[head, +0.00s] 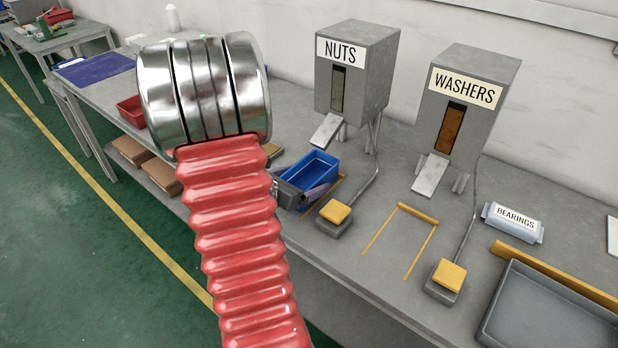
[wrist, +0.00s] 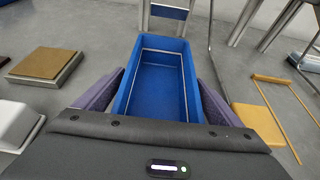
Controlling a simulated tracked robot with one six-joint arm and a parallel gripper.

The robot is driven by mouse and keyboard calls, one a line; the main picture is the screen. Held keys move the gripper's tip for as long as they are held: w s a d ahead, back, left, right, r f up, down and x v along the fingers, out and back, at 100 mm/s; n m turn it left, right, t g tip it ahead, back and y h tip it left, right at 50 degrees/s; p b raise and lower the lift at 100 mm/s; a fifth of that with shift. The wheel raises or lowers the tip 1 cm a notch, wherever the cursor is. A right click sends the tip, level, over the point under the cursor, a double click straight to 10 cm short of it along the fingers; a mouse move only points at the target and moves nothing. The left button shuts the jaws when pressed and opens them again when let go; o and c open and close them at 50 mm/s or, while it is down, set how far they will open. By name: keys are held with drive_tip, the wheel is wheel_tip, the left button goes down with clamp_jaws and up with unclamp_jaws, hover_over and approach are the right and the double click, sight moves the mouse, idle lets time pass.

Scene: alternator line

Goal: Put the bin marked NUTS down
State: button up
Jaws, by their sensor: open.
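A blue bin (head: 318,166) sits on the bench in front of the grey dispenser marked NUTS (head: 358,75), at the foot of its chute. No marking on the bin is readable. In the wrist view the bin (wrist: 160,78) looks empty and upright, pointing at the chute. My gripper (head: 304,192) is low at the bin, partly hidden by my red arm sleeve. In the wrist view its purple fingers stand on both sides of the bin, with my gripper (wrist: 158,98) open around it. I cannot tell whether the pads touch the walls.
A yellow-topped pedal block (head: 336,213) stands close right of the bin. A red bin (head: 131,110) is left.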

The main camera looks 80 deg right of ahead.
drive_tip(key=v, duration=1)
drive_tip(key=shift+r, duration=0.1)
drive_tip(key=shift+w, duration=0.1)
idle(0.5)
drive_tip(key=shift+w+a+r+m, duration=0.2)
drive_tip(key=shift+a+m, duration=0.05)
drive_tip(key=shift+m, duration=0.05)
drive_tip(key=w+a+r+m+t+y, duration=0.3)
drive_tip(key=w+a+m+y, duration=0.1)
drive_tip(key=a, duration=1)
drive_tip(key=w+a+r+m+t+y, duration=0.4)
drive_tip(key=a, duration=1.1)
drive_tip(key=w+a+r+m+t+y, duration=0.4)
drive_tip(key=w+a, duration=0.1)
drive_tip(key=a, duration=0.9)
drive_tip(key=shift+a+m+y, duration=0.15)
drive_tip(key=shift+m+y, duration=0.15)
drive_tip(key=shift+m, duration=0.1)
drive_tip(key=shift+c, duration=0.4)
